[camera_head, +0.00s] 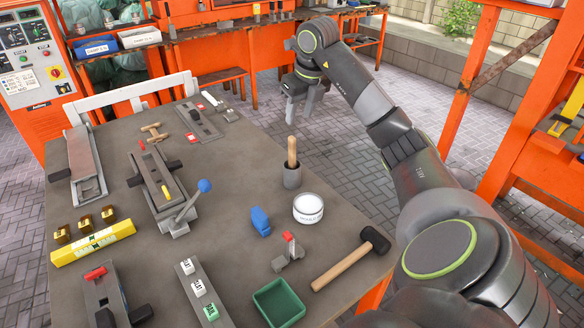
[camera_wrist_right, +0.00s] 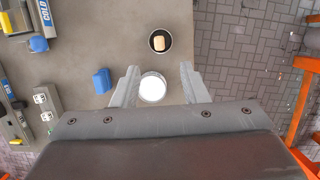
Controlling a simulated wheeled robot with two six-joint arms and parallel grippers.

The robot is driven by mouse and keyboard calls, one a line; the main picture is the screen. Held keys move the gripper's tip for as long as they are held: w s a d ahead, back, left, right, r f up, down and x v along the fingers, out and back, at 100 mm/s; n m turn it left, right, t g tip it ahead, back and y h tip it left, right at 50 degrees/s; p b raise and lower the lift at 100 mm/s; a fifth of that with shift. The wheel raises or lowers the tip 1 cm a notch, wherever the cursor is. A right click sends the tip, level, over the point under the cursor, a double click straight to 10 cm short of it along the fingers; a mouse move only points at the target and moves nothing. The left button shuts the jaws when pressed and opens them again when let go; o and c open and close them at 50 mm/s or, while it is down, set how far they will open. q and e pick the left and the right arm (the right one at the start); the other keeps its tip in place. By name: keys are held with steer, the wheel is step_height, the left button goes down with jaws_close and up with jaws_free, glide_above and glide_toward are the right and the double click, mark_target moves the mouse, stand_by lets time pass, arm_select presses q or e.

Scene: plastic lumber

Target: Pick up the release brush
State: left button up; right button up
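A brush with an upright light wooden handle (camera_head: 292,150) stands in a dark grey cup (camera_head: 292,178) near the right edge of the table; its bristles are hidden inside. In the right wrist view the handle's end (camera_wrist_right: 158,43) shows within the round cup (camera_wrist_right: 157,33), ahead of the fingertips. My right gripper (camera_head: 302,112) is raised behind the cup in the head view, apart from the brush. Its two fingers (camera_wrist_right: 159,70) are spread wide with nothing held between them. My left gripper is not in view.
A white tub (camera_head: 308,208) stands close in front of the cup, with a blue block (camera_head: 260,221) beside it. A mallet (camera_head: 350,260) and green tray (camera_head: 279,303) lie nearer. A lever-handled mould (camera_head: 163,190) is at left. The table (camera_head: 235,165) left of the cup is clear.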

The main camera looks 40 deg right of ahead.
steer(key=b, duration=0.6)
glide_above(291, 148)
steer(key=f, duration=0.6)
steer(key=shift+s+d+f, duration=0.35)
steer(key=shift+f, duration=0.05)
steer(key=shift+w+f+b, duration=0.3)
steer(key=shift+f+b, duration=0.05)
steer(key=shift+f, duration=0.3)
steer(key=shift+x, duration=2.55)
steer(key=shift+s, duration=0.15)
steer(key=shift+c, duration=0.3)
jaws_close()
